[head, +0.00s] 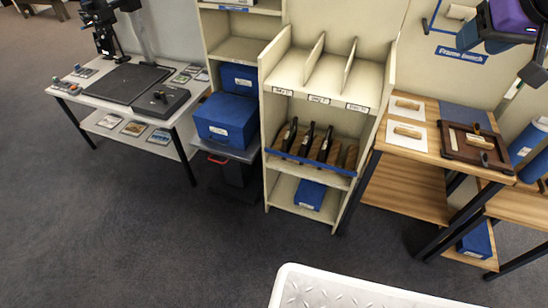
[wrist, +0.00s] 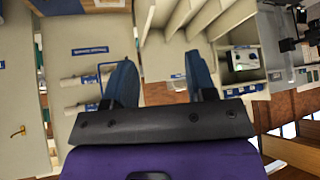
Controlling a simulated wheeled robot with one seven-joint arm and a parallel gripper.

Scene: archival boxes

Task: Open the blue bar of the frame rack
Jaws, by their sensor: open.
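The frame rack (head: 290,168) is the middle shelf of a cream shelving unit in the head view. Several dark frames (head: 308,140) stand upright in it between wooden parts. The blue bar (head: 310,164) runs across the front of the rack, low before the frames. My gripper (head: 481,42) is raised at the top right of the head view, well apart from the bar. In the wrist view my gripper (wrist: 162,82) shows two blue fingers spread apart with nothing between them. I cannot make out the blue bar in the wrist view.
A wooden bench (head: 415,152) with papers and a brown frame stands right of the rack. Blue boxes (head: 226,120) and a white table (head: 130,100) stand left. A white textured surface (head: 350,290) is at the bottom. Grey floor before the rack is clear.

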